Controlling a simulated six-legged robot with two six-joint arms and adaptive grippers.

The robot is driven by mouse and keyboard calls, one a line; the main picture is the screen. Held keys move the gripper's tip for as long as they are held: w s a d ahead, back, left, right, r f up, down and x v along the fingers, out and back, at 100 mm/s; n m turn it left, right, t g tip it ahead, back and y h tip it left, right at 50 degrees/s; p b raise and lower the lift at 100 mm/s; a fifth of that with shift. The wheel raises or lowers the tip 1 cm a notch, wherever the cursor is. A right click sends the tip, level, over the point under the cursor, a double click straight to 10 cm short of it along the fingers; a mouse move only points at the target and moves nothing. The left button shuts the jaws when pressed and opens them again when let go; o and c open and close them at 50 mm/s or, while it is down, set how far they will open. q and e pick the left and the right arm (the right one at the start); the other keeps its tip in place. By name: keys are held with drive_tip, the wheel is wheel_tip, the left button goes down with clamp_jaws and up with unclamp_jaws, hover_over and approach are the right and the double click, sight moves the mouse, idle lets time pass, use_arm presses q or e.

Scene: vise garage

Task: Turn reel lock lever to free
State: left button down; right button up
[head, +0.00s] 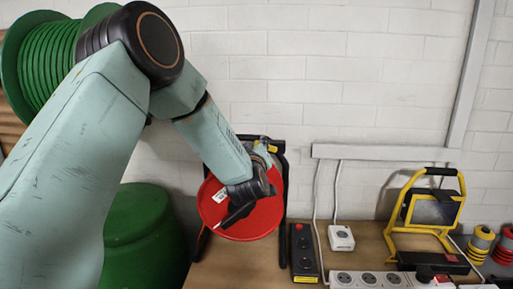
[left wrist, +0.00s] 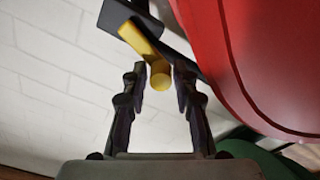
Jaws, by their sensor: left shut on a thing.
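The red cable reel (head: 262,222) stands on the bench against the wall in a black frame. Its yellow lock lever (head: 272,149) shows as a small patch near the top of the frame, mostly behind my arm. In the left wrist view the lever (left wrist: 138,41) runs slantwise from a dark block to a round yellow end. My left gripper (left wrist: 160,80) is shut on that end, with a finger on each side. The red reel (left wrist: 265,70) fills the right of that view. In the head view my wrist hides the fingertips. My right gripper is not in view.
A green hose reel (head: 45,65) and a green drum (head: 143,235) stand left.

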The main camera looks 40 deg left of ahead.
use_arm(q)
drive_tip(key=shift+s+d+f, duration=0.1)
drive_tip(key=shift+f, duration=0.45)
drive_tip(key=c, duration=1.3)
unclamp_jaws()
drive_tip(key=shift+o, duration=0.5)
drive_tip(key=shift+r, duration=0.15)
drive_tip(key=v, duration=1.2)
drive_tip(key=shift+r, duration=0.2)
